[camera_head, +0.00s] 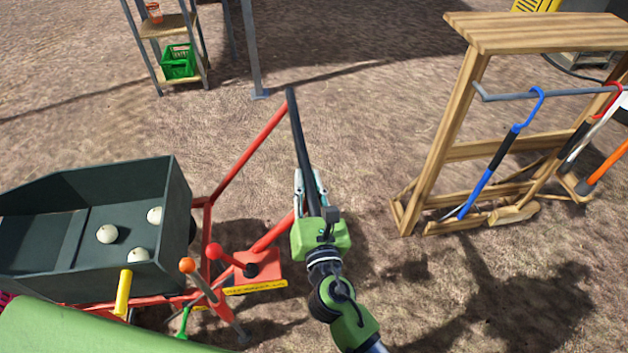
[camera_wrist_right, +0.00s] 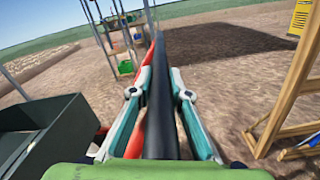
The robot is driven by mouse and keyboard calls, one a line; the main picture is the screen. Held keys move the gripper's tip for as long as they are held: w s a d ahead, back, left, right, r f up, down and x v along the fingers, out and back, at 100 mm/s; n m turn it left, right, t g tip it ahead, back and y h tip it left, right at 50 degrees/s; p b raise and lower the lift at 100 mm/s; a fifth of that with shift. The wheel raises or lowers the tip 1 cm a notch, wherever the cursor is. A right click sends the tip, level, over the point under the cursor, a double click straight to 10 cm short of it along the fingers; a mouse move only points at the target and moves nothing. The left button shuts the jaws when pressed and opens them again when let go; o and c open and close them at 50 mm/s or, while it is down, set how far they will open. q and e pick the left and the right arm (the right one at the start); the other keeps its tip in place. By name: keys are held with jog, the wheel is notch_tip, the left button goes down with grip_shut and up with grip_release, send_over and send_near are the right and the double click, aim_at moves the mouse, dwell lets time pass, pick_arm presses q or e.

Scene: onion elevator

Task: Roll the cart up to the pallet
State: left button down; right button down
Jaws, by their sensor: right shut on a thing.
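The cart appears to be the red-framed machine (camera_head: 250,143) at left in the head view, with a dark green hopper (camera_head: 178,205) holding three pale round onions (camera_head: 107,234). A long black handle bar (camera_head: 297,125) rises from its red frame. My right gripper (camera_head: 311,188) is shut on this bar; in the right wrist view the bar (camera_wrist_right: 161,110) runs between its two fingers (camera_wrist_right: 161,80). My left gripper is not in view. I cannot make out a pallet.
A wooden rack (camera_head: 470,95) with hanging tools, including a blue one (camera_head: 490,170), stands to the right. A shelf with a green crate (camera_head: 179,61) stands at the back left, near a grey post (camera_head: 252,50). Bare soil lies between the shelf and rack.

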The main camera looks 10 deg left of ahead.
jog(key=shift+s+a, duration=0.15)
jog(key=shift+a, duration=0.1)
jog(key=c, duration=1.9)
grip_release()
jog(key=shift+a, duration=0.1)
jog(key=shift+s+d, duration=0.2)
jog(key=v, duration=1.1)
jog(key=shift+s, duration=0.25)
